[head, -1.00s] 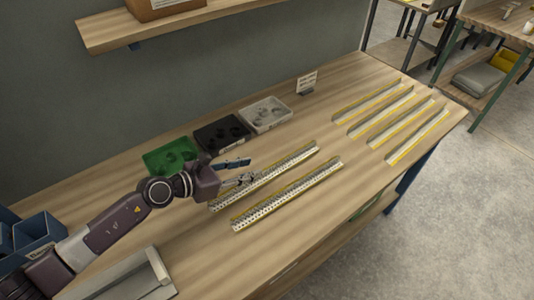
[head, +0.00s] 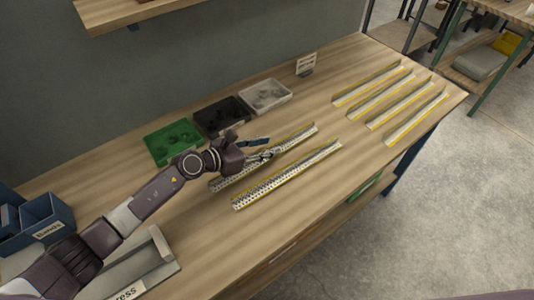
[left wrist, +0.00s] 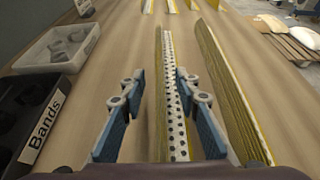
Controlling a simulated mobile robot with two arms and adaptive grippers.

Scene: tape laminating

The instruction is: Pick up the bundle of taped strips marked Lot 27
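Two long perforated strip bundles with yellow edges lie side by side mid-table: a rear bundle (head: 290,140) and a front bundle (head: 290,174). Several similar strips (head: 385,104) lie at the right end. I cannot read a Lot 27 mark on any of them. My left gripper (head: 266,149) is over the rear bundle. In the left wrist view the left gripper (left wrist: 160,112) is open, with one blue finger on each side of a perforated bundle (left wrist: 175,90). I cannot tell if the fingers touch it. Another bundle (left wrist: 228,90) lies to its right. My right gripper is not in view.
Green (head: 172,142), black (head: 221,117) and grey (head: 265,96) trays line the back; the black one reads "Bands" in the wrist view. A small sign (head: 305,65) stands behind. A blue bin (head: 45,228) and grey press (head: 135,268) are at left.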

